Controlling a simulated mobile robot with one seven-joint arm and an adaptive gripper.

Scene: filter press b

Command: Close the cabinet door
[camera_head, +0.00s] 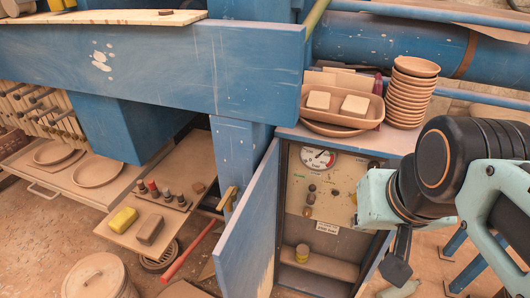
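The door joins the cabinet's left side and swings out toward the front left. My gripper (396,270) hangs at the right of the cabinet, pointing down, beside its right edge. It is apart from the door, with the cabinet opening between them. Only part of its fingers shows, so I cannot tell whether it is open or shut. My arm hides part of the cabinet's right side.
Trays (342,120) and stacked bowls (408,98) sit on the cabinet top. Left of the door are a low shelf (128,232) with a yellow block, a red bar (190,254) and a lidded bucket (98,276). Blue beams (160,65) cross above.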

